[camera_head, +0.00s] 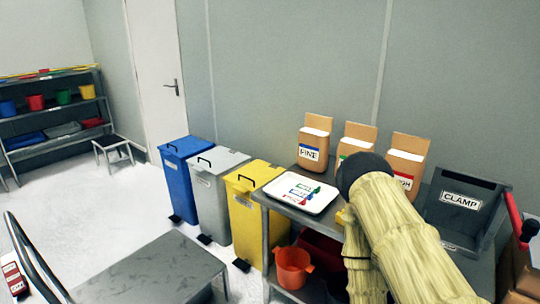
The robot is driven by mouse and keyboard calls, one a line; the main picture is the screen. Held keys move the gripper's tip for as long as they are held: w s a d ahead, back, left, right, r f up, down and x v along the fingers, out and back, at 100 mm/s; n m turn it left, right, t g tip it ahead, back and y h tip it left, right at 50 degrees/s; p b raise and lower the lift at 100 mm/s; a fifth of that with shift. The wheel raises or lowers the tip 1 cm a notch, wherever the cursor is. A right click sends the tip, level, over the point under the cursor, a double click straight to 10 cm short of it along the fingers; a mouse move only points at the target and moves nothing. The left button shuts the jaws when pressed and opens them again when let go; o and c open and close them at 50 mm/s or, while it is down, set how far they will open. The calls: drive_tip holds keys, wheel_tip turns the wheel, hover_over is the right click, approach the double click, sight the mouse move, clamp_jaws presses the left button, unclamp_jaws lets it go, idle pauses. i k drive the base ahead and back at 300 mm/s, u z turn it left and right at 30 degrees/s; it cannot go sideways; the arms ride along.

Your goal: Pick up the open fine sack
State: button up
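The fine sack (315,143) is a brown paper sack with a blue-banded label, standing upright at the back left of the metal table (283,215). Its top flap is up and white shows in its open mouth. Two similar open sacks stand to its right, a green-labelled one (357,138) and a red-labelled one (408,157), both partly hidden by my arm. My arm, in a pale yellow sleeve with a dark rounded joint, rises in front of the table's right part. My gripper's fingers cannot be seen.
A white tray (325,202) with coloured markers lies left of my arm. A grey bin labelled CLAMP (470,228) stands at right. Blue (186,190), grey (214,210) and yellow (245,225) bins stand left of the table. An orange bucket (292,270) sits below.

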sight(313, 147)
drive_tip(key=u, duration=0.25)
drive_tip(key=k, duration=0.2)
drive_tip(key=z, duration=0.85)
drive_tip(key=i, duration=1.15)
drive_tip(key=u, duration=0.05)
